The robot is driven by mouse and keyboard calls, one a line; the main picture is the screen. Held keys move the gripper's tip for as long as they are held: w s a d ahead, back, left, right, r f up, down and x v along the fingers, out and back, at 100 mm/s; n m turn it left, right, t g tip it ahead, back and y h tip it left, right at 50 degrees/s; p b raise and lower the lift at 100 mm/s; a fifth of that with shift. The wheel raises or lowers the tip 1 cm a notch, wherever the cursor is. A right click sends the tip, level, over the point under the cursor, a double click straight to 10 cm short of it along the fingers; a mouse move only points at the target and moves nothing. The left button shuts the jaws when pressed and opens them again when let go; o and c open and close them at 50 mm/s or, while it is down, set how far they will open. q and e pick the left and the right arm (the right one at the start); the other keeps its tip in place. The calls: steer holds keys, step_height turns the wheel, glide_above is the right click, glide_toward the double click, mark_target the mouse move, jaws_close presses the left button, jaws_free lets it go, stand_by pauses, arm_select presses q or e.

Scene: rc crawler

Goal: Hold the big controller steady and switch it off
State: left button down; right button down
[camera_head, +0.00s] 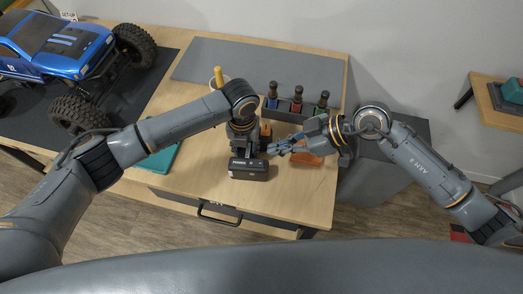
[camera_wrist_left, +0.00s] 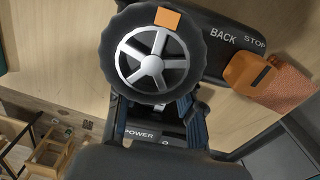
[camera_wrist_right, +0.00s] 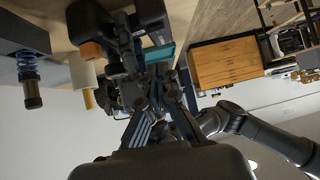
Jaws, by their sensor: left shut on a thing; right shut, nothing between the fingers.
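The big controller (camera_head: 249,172) is a dark block near the table's front edge, with a POWER label on its front. In the left wrist view it shows a black wheel with silver spokes (camera_wrist_left: 152,60), an orange trigger (camera_wrist_left: 268,80), BACK and STOP lettering, and a POWER panel (camera_wrist_left: 150,135). My left gripper (camera_head: 243,136) comes from above and is shut on the controller; its blue-grey fingers show at both sides below the wheel. My right gripper (camera_head: 274,150) is shut and empty, its tips just right of the controller. I cannot tell whether they touch it. The power switch's position is unclear.
A blue truck (camera_head: 60,45) stands on a dark mat at the left. A grey mat (camera_head: 240,62) lies at the back. A drawer handle (camera_head: 218,214) is at the table front.

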steer(key=shift+v, duration=2.15)
arm_select(q)
steer(key=c, duration=0.8)
jaws_free()
steer(key=shift+o, duration=0.2)
